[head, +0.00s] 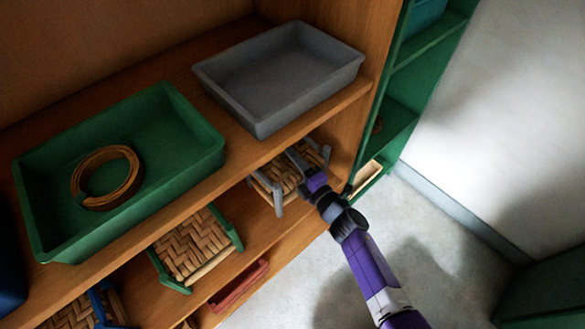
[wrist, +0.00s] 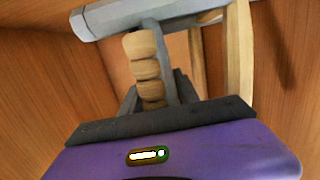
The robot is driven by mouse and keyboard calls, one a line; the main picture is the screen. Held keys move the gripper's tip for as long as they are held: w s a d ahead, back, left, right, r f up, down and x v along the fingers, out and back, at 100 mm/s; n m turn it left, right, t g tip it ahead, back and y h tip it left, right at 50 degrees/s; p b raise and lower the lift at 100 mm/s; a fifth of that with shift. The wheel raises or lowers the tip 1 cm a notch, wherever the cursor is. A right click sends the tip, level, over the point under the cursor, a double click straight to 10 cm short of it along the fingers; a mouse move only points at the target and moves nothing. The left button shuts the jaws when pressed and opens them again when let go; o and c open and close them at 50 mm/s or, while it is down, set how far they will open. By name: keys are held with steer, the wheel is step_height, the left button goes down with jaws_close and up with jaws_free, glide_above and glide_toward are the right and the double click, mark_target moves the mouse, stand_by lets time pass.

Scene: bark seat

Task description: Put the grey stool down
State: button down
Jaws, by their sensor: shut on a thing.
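The grey stool (head: 281,176) has a woven tan seat and grey legs. In the head view it is at the right end of the shelf level below the trays, partly under the upper board. My gripper (head: 311,174) is shut on its near right side. In the wrist view a grey bar of the stool (wrist: 98,21) and part of the woven seat (wrist: 142,58) show close up in front of my gripper (wrist: 155,100). My gripper and the upper board hide part of the stool. I cannot tell whether its feet touch the shelf.
A similar green stool (head: 194,246) stands left on the same level, with a blue one (head: 95,308) further left. A grey tray (head: 283,75) and a green tray (head: 190,130) holding a brown ring (head: 103,204) sit above. A red item (head: 240,286) is lower down.

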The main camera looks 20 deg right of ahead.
steer(key=shift+f+b, duration=0.5)
steer(key=shift+f, duration=0.85)
steer(key=shift+f, duration=0.15)
steer(key=c, duration=0.9)
jaws_free()
steer(key=shift+r, duration=0.2)
steer(key=shift+s+d, duration=0.1)
steer(key=shift+s, duration=0.25)
steer(key=s+d+p, duration=0.2)
steer(key=s, duration=0.9)
steer(key=shift+p, duration=0.35)
